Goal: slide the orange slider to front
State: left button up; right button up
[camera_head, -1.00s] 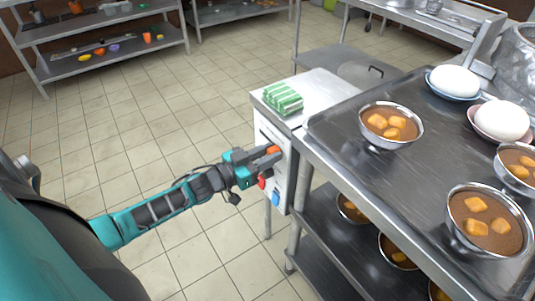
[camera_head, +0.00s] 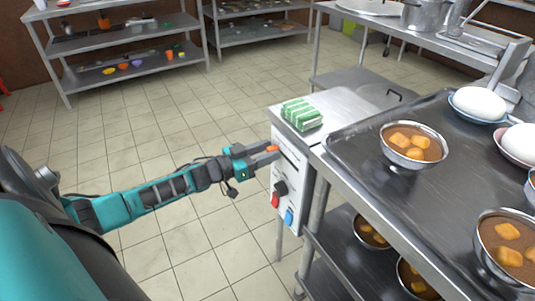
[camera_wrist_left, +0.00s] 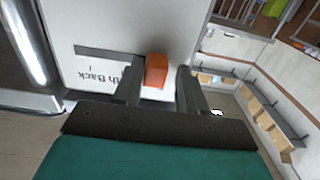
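The orange slider (camera_head: 272,149) sits on the white front panel of a box-like unit (camera_head: 290,165), at the left end of a dark slot in the head view. In the left wrist view the slider (camera_wrist_left: 156,70) stands between the two fingers, closer to the left one. My left gripper (camera_head: 266,154) is open around the slider, with a visible gap on the right finger's side in the wrist view. My right gripper is not in view.
A black knob (camera_head: 281,188), a red switch (camera_head: 275,200) and a blue switch (camera_head: 289,216) are below the slider. Green-striped packs (camera_head: 301,114) lie on the unit. A metal table (camera_head: 365,190) with bowls stands at right. The floor at left is clear.

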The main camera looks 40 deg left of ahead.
pick_arm(q)
jog(key=shift+o, duration=0.9)
jog(key=p+v, duration=0.3)
jog(key=v, duration=1)
